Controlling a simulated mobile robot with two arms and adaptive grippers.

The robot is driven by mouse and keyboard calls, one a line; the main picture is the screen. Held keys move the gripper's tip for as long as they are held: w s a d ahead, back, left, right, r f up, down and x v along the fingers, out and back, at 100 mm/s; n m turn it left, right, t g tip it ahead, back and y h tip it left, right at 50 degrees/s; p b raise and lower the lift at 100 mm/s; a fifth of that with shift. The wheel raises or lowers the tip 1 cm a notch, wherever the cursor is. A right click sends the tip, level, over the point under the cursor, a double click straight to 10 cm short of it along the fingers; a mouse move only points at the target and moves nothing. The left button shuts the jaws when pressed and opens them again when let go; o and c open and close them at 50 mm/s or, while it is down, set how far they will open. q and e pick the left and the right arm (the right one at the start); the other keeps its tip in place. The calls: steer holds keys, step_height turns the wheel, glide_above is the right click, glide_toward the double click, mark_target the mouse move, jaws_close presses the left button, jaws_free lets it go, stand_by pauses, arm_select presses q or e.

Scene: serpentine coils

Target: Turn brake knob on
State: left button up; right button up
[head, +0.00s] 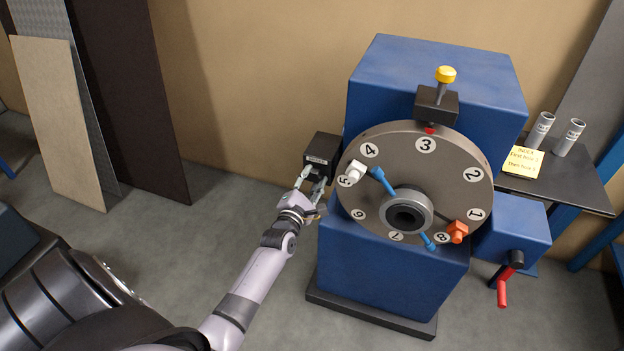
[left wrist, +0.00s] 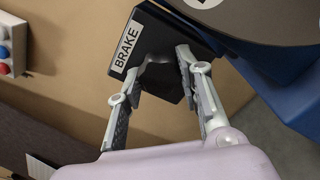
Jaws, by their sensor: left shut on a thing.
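The black brake box (head: 322,150) is fixed to the left side of the blue machine, left of the numbered dial. In the left wrist view its white label reads BRAKE (left wrist: 127,46). My left gripper (head: 313,184) is at the lower front of this box. I cannot tell which way the knob is turned. My right gripper is not in view.
The blue machine (head: 430,75) carries a grey dial (head: 450,160) with a white peg, an orange peg and blue rods. A dark side table (head: 580,185) holds grey tubes.

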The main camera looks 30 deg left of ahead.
arm_select(q)
steer(key=m+p, duration=0.1)
steer(key=m, duration=0.4)
steer(key=shift+m, duration=0.3)
steer(key=m, duration=0.4)
steer(key=shift+m+p, duration=0.3)
steer(key=shift+p, duration=0.1)
steer(key=m, duration=0.4)
steer(key=shift+p, duration=0.4)
steer(key=m, duration=0.5)
steer(key=shift+p, duration=0.35)
steer(key=m, duration=0.4)
steer(key=shift+d+m, duration=0.1)
steer(key=shift+m, duration=0.2)
steer(key=m, duration=0.7)
steer(key=shift+m+b, duration=0.6)
steer(key=shift+m, duration=1.7)
